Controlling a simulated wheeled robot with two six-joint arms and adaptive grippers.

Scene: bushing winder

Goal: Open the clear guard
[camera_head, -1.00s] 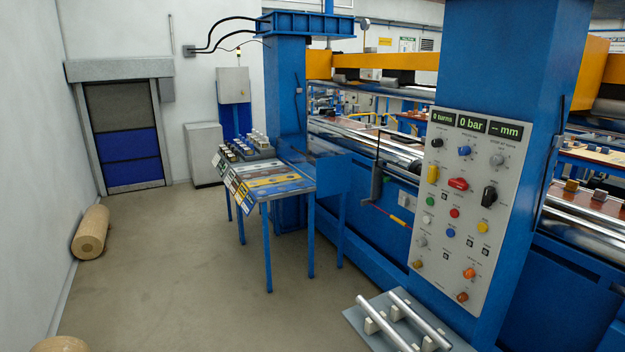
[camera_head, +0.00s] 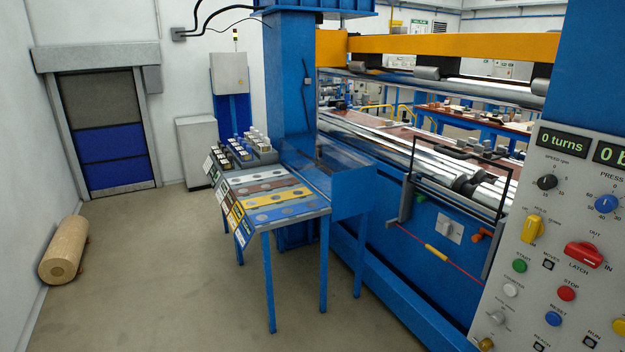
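What looks like the clear guard (camera_head: 457,192) stands at the front of the blue winding machine, right of centre. It shows as a dark thin frame with a black handle bar (camera_head: 472,154) along its top. Its transparent panel is hard to make out against the silver rollers behind it, and I cannot tell its exact position. Neither of my grippers is in view.
A grey control panel (camera_head: 575,240) with knobs and a red latch switch (camera_head: 584,255) fills the right edge. A blue-legged table (camera_head: 325,200) stands left of the guard. A red cord (camera_head: 420,241) with a yellow part hangs below the guard.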

